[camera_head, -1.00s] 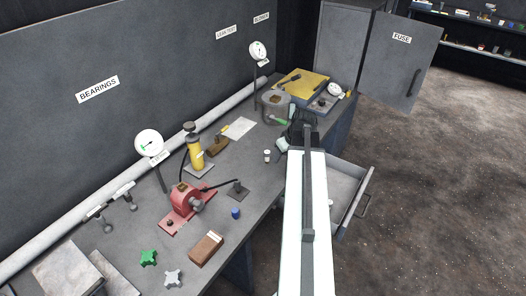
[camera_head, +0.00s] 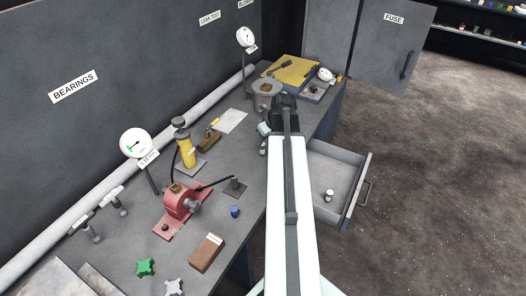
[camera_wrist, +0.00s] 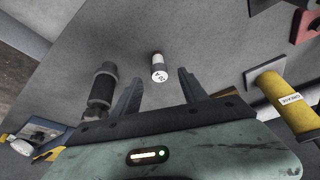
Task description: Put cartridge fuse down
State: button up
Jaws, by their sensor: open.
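A small white cylinder with a grey end, which looks like the cartridge fuse (camera_wrist: 158,66), stands on the grey bench in the wrist view. My gripper (camera_wrist: 160,77) is open, with one finger on each side of the cylinder and a gap on both sides. Nothing is held between the fingers. In the head view my gripper (camera_head: 284,108) is dark and reaches over the bench's right part; its fingertips are hidden. Another small white cylinder (camera_head: 329,195) stands in the open drawer (camera_head: 347,207).
A dark cylinder (camera_wrist: 102,90) stands close outside my left finger. A yellow grease cylinder (camera_head: 187,153) and a red tool (camera_head: 180,205) stand on the bench (camera_head: 135,235). A fuse cabinet (camera_head: 385,52) is at the back. Floor right of the drawer is clear.

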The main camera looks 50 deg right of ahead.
aim_at(262, 150)
jog(key=b+x, duration=0.3)
jog(key=x, duration=0.2)
jog(key=shift+w+d+b, duration=0.1)
jog(key=shift+b, duration=0.3)
jog(key=shift+r, duration=0.2)
grip_shut()
jog(key=shift+r+p, duration=0.15)
jog(key=shift+p, duration=0.15)
